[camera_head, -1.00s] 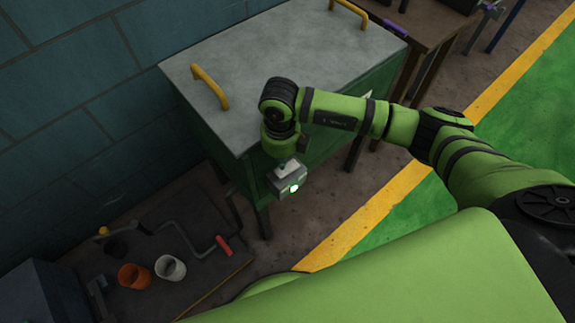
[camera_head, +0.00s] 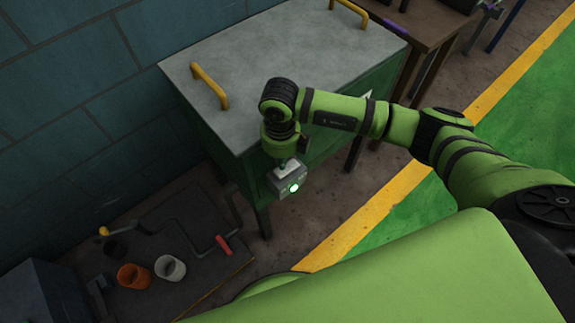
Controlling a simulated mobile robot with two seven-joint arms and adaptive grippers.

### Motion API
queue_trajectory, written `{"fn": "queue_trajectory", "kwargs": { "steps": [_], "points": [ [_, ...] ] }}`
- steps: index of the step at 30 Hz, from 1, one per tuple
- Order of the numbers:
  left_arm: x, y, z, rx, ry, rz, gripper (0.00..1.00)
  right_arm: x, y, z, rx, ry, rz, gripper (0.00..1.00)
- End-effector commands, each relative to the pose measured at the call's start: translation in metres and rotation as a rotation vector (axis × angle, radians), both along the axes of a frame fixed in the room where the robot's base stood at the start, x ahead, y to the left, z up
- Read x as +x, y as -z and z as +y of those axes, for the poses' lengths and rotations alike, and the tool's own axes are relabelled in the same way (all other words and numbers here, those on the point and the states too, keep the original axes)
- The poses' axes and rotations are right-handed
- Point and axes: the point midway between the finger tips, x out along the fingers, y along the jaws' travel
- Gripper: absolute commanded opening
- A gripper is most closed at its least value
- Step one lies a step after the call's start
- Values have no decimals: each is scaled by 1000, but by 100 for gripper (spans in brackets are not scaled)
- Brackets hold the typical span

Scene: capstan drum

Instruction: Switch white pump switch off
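A small light-grey switch box (camera_head: 287,181) with a lit green round light (camera_head: 293,188) is at the front of the green cabinet (camera_head: 322,148). I take it to be the white pump switch. My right gripper (camera_head: 286,160) is at the end of the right arm, directly above the box. It points down and appears to touch or nearly touch the box's top. The wrist hides most of the fingers, so I cannot tell whether they are open or shut. My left gripper is not in view.
The cabinet has a grey top (camera_head: 270,60) with yellow handles (camera_head: 210,86). At the lower left, a dark board (camera_head: 205,265) holds an orange cup (camera_head: 133,276), a white cup (camera_head: 170,268) and a red-handled crank (camera_head: 223,245). A brown table (camera_head: 425,22) stands behind.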

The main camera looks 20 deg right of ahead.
Motion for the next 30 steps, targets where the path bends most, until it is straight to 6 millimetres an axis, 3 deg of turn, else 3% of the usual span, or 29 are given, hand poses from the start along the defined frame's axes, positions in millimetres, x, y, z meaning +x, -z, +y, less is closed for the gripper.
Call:
{"fn": "queue_trajectory", "kwargs": {
  "steps": [19, 30],
  "points": [
    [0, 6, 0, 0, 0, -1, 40, 0, 8, 0, 0, 0, 1, 0],
    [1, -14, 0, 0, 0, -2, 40, 0, -18, 0, 0, 0, -1, 0]
  ]
}}
